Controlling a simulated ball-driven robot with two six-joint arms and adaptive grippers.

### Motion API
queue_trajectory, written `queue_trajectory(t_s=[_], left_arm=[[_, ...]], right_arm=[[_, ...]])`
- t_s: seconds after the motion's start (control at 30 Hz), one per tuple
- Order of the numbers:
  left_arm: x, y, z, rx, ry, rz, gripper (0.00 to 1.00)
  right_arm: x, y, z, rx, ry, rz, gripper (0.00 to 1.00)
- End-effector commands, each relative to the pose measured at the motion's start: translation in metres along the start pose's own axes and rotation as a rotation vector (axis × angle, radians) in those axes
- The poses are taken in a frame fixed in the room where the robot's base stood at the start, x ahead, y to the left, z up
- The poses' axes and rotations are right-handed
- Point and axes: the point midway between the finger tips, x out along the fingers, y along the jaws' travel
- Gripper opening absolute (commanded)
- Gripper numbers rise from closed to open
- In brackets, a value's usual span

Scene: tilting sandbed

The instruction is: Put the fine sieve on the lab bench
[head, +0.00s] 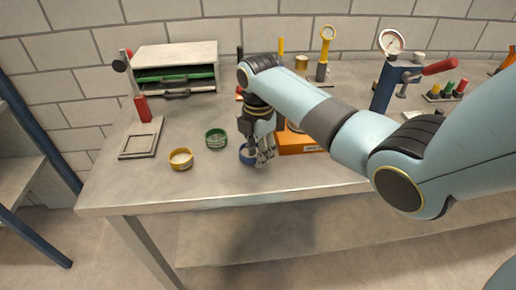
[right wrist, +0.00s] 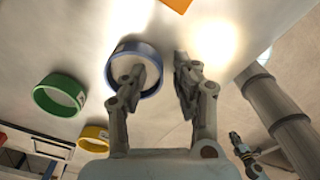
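Three ring-shaped sieves are on the bench (head: 225,190): a blue one (head: 246,156), a green one (head: 216,139) and a yellow one (head: 181,159). I cannot tell from their looks which is the fine one. My right gripper (head: 265,160) points down at the blue sieve and partly hides it. In the right wrist view the fingers (right wrist: 157,72) are apart, with the near wall of the blue sieve (right wrist: 152,55) between them; contact is unclear. What looks like my left gripper (right wrist: 240,148) is small at the lower right of that view.
An orange box (head: 298,143) stands close to the right of my right gripper. A square frame with a red-handled post (head: 138,140) is at the left, a drawer cabinet (head: 176,72) behind. A blue press (head: 384,85) stands farther right. The front left bench top is clear.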

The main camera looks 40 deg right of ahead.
Motion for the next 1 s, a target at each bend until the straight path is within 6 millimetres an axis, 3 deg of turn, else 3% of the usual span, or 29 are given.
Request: queue_trajectory(t_s=[0.17,0.6,0.77,1.0], left_arm=[[0.000,0.000,0.000,0.000,0.001,0.000,0.00],[0.007,0.001,0.000,0.000,0.001,0.000,0.00],[0.009,0.001,0.000,0.000,0.001,0.000,0.00],[0.008,0.001,0.000,0.000,0.002,0.000,0.00]], right_arm=[[-0.018,0.001,0.001,0.000,-0.001,0.004,0.29],[-0.107,0.001,0.001,0.000,-0.002,0.003,0.29],[-0.120,0.001,0.000,0.000,0.000,0.002,0.29],[-0.122,0.000,0.000,0.000,0.000,0.000,0.29]])
